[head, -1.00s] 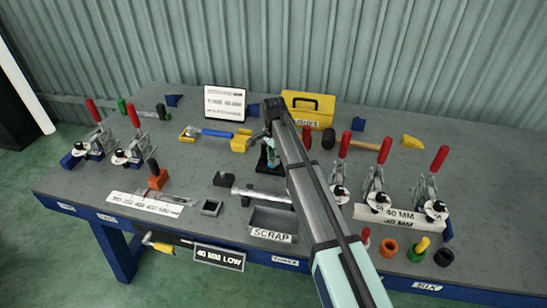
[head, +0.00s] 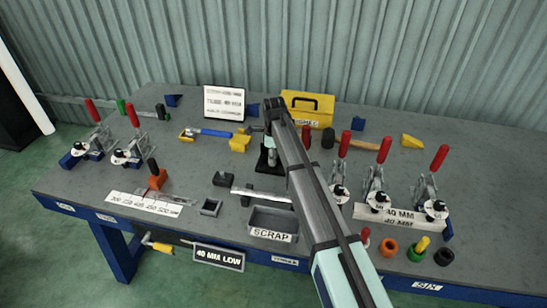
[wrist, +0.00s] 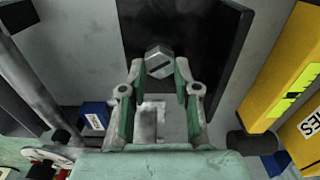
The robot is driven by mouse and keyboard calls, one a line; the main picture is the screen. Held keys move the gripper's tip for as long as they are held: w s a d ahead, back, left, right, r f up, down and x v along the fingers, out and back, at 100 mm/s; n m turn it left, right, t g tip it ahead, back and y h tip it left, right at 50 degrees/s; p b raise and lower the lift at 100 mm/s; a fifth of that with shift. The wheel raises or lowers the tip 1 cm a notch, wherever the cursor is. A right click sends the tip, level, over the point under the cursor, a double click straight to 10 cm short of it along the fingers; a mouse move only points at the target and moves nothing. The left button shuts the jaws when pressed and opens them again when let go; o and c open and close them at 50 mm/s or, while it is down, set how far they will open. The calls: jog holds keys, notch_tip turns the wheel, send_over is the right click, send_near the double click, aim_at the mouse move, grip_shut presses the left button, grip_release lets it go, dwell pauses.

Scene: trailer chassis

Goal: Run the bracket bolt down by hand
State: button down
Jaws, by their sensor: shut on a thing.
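My gripper (wrist: 159,78) shows from behind in the wrist view, its two green-padded fingers pointing up the picture. It is shut on a grey hex-headed bolt (wrist: 159,60) with a dark slot across its head, between the fingertips. A black bracket or plate (wrist: 215,35) lies beyond the bolt. In the head view the black bracket (head: 268,160) stands at mid-bench, and my arm hides much of the gripper there. How far the bolt is seated cannot be told.
A yellow toolbox (head: 308,103) stands behind my arm, with a mallet (head: 350,143) to its right. Red-handled clamps (head: 376,185) stand right and left. A scrap tray (head: 272,220) lies in front of the bracket. A blue-handled tool (head: 215,132) lies left.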

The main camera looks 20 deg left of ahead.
jog(key=shift+w+a+r+m, duration=0.15)
jog(key=shift+r+m, duration=0.05)
jog(key=shift+m, duration=0.1)
jog(key=c, duration=0.8)
grip_release()
jog(key=shift+c, duration=0.2)
jog(key=shift+f, duration=0.1)
notch_tip(320, 180, up, 12)
